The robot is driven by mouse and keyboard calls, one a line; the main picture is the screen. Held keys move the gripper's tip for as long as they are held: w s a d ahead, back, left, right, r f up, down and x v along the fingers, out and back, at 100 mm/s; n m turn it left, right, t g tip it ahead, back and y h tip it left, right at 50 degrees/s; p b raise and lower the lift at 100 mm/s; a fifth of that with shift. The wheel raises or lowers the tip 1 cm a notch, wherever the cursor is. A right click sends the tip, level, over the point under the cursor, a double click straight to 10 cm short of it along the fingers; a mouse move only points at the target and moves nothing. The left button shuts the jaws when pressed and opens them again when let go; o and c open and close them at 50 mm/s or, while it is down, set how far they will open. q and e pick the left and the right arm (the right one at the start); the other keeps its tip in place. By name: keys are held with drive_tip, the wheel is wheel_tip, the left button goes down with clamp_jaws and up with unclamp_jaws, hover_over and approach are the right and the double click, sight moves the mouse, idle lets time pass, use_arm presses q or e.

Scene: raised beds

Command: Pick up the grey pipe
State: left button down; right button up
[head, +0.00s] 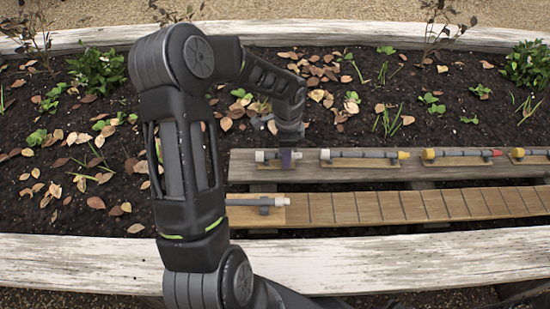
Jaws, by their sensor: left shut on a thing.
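My left gripper (287,157) points down at the left end of the rear grey plank. It is shut on a short grey pipe with a pale end (262,156), which lies at a small wooden base there. The fingers hide part of this pipe. Another grey pipe with a white end (250,202) lies at the left end of the front wooden plank, apart from the gripper. My right gripper is not in view.
Along the rear plank (400,172) to the right lie several more pipes, one with white and yellow ends (362,154), one with yellow and red ends (462,154). The slatted front plank (400,207) is clear to the right. Soil with leaves and plants lies behind; a white bed edge (420,262) runs in front.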

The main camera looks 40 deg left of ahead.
use_arm(q)
drive_tip(key=shift+r, duration=0.1)
